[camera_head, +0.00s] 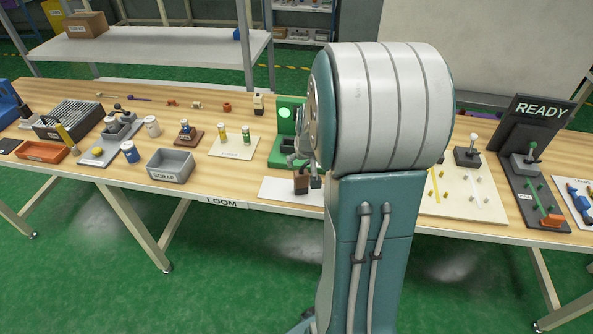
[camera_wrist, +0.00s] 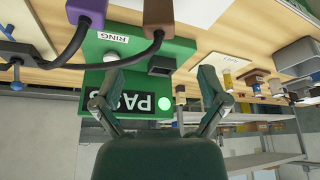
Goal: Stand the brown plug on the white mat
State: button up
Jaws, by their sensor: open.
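The brown plug (camera_head: 301,185) is a small block that looks upright on the white mat (camera_head: 275,190) in the head view. In the wrist view the plug (camera_wrist: 165,12) is cut by the top edge, with a dark cable at its end. A pale strip of the mat (camera_wrist: 130,4) shows beside it. My gripper (camera_wrist: 160,80) is open, with nothing seen between its fingers, and the plug lies beyond the fingertips. In the head view my arm hides most of the gripper and the mat's right part.
A green tester (camera_head: 285,130) with a lit lamp stands behind the mat; its PASS sign (camera_wrist: 135,103) shows in the wrist view. A purple plug (camera_wrist: 86,10) on a cable is at the left there. A grey scrap bin (camera_head: 170,166) stands left of the mat.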

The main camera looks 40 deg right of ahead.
jog(key=s+a+r+n+t+y, duration=0.15)
jog(key=s+a+r, duration=0.25)
jog(key=a+r, duration=0.45)
jog(key=s+a+r+n, duration=0.2)
jog(key=s+a+r, duration=0.25)
jog(key=a, duration=0.75)
jog(key=s+a+r+n, duration=0.2)
jog(key=s+a, duration=0.3)
jog(key=s, duration=0.2)
jog(key=shift+s, duration=0.25)
jog(key=shift+a+y, duration=0.15)
jog(key=shift+y, duration=0.1)
